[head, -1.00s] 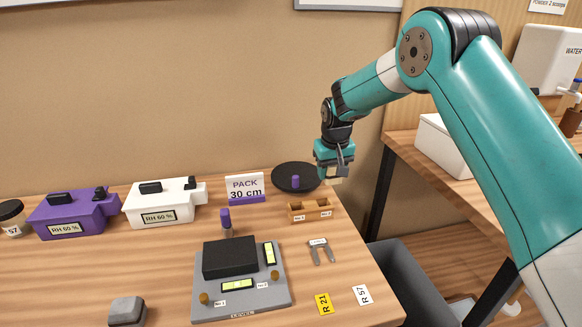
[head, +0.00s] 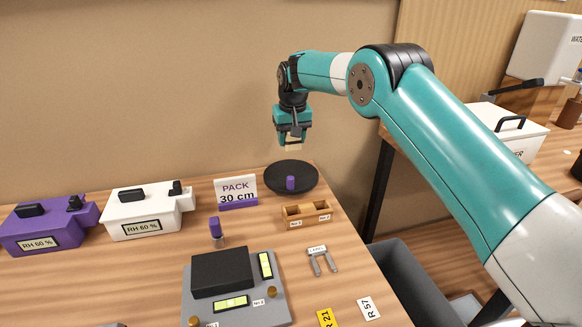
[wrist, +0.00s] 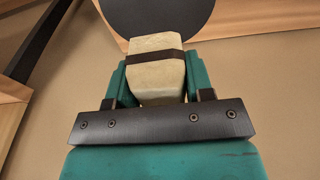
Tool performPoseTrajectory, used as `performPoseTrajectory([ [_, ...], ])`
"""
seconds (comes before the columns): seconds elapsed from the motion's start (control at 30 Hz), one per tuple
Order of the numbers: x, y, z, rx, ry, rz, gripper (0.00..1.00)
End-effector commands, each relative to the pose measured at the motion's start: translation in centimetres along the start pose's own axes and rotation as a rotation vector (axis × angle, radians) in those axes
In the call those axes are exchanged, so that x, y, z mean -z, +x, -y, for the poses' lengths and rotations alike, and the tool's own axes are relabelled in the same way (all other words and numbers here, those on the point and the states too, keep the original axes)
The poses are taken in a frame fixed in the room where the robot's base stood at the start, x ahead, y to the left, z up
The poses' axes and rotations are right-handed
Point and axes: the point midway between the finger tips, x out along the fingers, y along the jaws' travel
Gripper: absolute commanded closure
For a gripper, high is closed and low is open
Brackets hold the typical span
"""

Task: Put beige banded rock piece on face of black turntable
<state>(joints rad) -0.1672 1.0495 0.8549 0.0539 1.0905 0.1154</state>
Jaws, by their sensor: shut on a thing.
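The beige banded rock piece (wrist: 156,68) is pale with one dark brown band, held between the teal fingers of my gripper (wrist: 157,82) in the wrist view. In the head view my gripper (head: 293,142) is above the black turntable, and only a small pale part of the rock (head: 293,148) shows below it. The black turntable (head: 305,184) is a round dark disc at the back right of the table, with a purple knob at its front. Part of its face (wrist: 160,14) shows beyond the rock in the wrist view. The rock is apart from the disc.
A wooden two-slot holder (head: 306,216) stands just in front of the turntable. The "PACK 30 cm" sign (head: 236,190) is to its left. A purple-capped item (head: 215,230) and a grey device (head: 240,313) are nearer. The wall is close behind.

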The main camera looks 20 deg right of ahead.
Motion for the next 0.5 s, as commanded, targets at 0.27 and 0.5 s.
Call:
performPoseTrajectory([
  [0.27,-0.7,4.9,-0.2,0.000,0.003,-0.001,0.85],
  [0.5,-1.1,7.1,-0.2,0.000,0.003,0.000,0.85],
])
